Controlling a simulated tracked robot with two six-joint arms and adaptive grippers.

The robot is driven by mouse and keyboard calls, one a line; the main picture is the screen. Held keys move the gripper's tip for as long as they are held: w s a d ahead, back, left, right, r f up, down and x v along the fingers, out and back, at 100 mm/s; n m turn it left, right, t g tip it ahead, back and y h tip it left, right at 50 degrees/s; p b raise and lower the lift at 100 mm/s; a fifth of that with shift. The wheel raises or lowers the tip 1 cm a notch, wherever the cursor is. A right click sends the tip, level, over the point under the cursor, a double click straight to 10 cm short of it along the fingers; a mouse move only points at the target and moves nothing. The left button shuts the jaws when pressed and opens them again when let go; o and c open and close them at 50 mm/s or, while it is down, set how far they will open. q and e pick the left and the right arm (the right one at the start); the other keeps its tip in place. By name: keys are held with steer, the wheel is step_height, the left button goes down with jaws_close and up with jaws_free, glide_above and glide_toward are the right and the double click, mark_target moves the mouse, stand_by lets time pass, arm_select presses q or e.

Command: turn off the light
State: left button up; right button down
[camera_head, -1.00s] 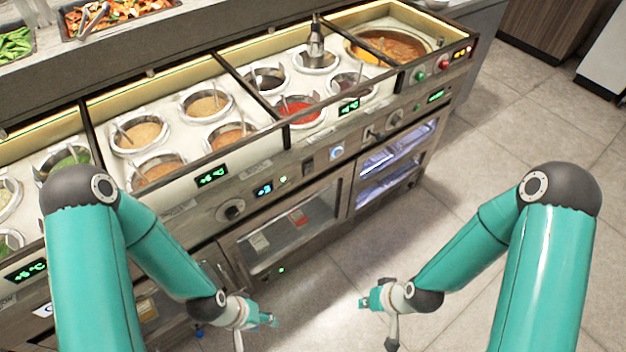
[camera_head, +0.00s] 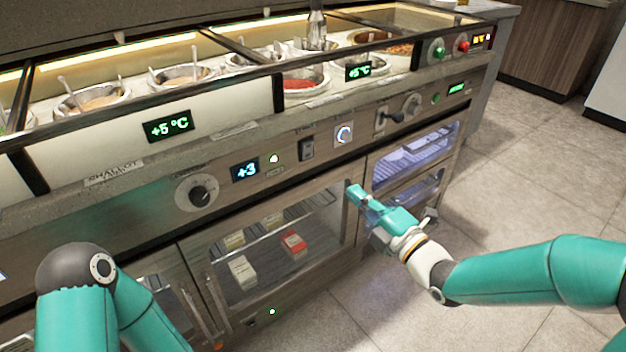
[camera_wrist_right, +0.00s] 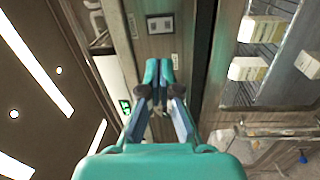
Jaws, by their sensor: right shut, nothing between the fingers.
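My right gripper (camera_head: 353,191) is shut and empty in front of the counter, below the control strip and near the post between the glass doors. In the right wrist view its fingertips (camera_wrist_right: 158,66) lie together, pointing at a wood-coloured panel with a dark switch (camera_wrist_right: 160,24). The gripper appears apart from all of these. The right cabinet (camera_head: 415,150) is lit bluish white inside. A warm light strip (camera_head: 170,54) glows behind the wells. My left gripper is out of view.
Green (camera_head: 438,53) and red (camera_head: 463,46) buttons sit at the upper right. Sauce wells (camera_head: 305,80) line the top. The floor (camera_head: 500,190) at right is clear.

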mark_target(308, 147)
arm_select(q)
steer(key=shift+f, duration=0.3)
arm_select(e)
steer(key=shift+a+r+n+y, duration=0.1)
steer(key=shift+r+n+y, duration=0.2)
steer(key=shift+n, duration=0.1)
steer(key=b+x, duration=0.1)
steer(key=x, duration=1.3)
steer(key=shift+b, duration=0.35)
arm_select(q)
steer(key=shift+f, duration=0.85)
